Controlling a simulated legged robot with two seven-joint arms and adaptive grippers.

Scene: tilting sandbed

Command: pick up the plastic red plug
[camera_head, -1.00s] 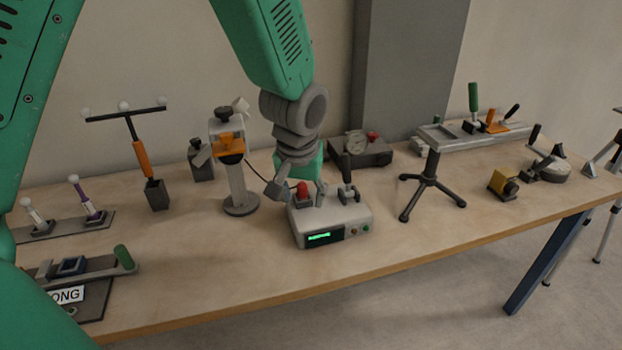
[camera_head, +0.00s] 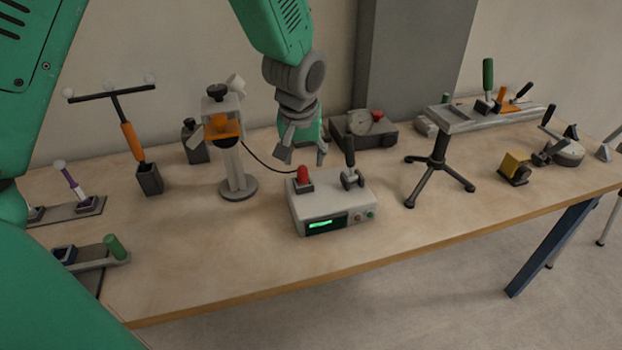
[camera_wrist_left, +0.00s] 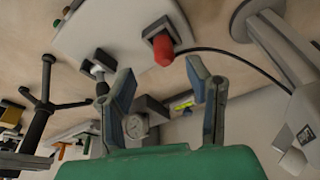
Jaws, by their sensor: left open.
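The red plug (camera_head: 303,174) stands upright in a dark socket on top of a light grey box with a green display (camera_head: 330,205). In the left wrist view the red plug (camera_wrist_left: 163,48) shows just beyond the fingertips, near the middle. My left gripper (camera_head: 303,158) is open and empty, above and slightly behind the plug; its two fingers also show apart in the left wrist view (camera_wrist_left: 158,75). The plug is not between the fingers. My right gripper is not in view.
A black cable (camera_head: 262,166) runs from the box toward the clamp stand (camera_head: 236,180) on the left. A black-handled lever (camera_head: 351,165) stands beside the plug on the box. A gauge unit (camera_head: 362,130) sits behind. The table front is clear.

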